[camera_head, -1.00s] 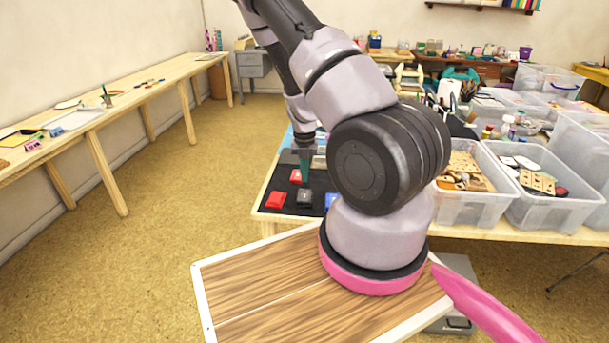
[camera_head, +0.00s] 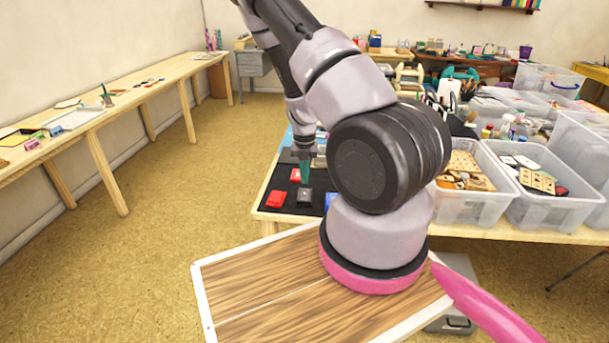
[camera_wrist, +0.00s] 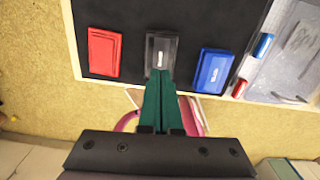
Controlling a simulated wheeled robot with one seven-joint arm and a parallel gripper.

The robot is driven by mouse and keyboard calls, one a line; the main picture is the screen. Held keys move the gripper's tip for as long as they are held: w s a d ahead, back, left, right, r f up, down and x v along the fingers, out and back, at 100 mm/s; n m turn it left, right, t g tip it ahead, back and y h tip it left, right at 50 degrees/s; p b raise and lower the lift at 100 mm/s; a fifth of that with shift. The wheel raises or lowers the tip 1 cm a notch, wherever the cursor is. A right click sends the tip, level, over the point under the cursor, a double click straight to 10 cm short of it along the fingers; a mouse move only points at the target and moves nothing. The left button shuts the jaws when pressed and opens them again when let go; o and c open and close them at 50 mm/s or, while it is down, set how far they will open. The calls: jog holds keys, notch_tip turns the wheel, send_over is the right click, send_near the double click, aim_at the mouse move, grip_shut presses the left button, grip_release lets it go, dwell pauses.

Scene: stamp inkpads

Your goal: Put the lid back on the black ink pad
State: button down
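The black ink pad (camera_head: 304,197) lies on the black mat (camera_head: 256,201) between a red pad (camera_head: 276,200) and a blue pad (camera_head: 330,202). In the wrist view the black pad (camera_wrist: 161,50) shows a dark face, a grey border and a small pale label. I cannot tell whether a separate lid is on it. My gripper (camera_head: 304,183) points down with its green fingers. In the wrist view the fingertips (camera_wrist: 160,73) are together and overlap the pad's near edge. Nothing shows between them. I cannot tell whether they touch the pad.
In the wrist view the red pad (camera_wrist: 104,52) and blue pad (camera_wrist: 213,69) flank the black one closely. Another red piece (camera_head: 295,175) lies farther back. A clear bin (camera_head: 470,205) of stamps stands right of the mat. The table's near edge is just below the pads.

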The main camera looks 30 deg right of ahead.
aim_at(304, 195)
jog(key=shift+f, duration=2.45)
jog(key=shift+r, duration=0.1)
jog(key=shift+r, duration=3.4)
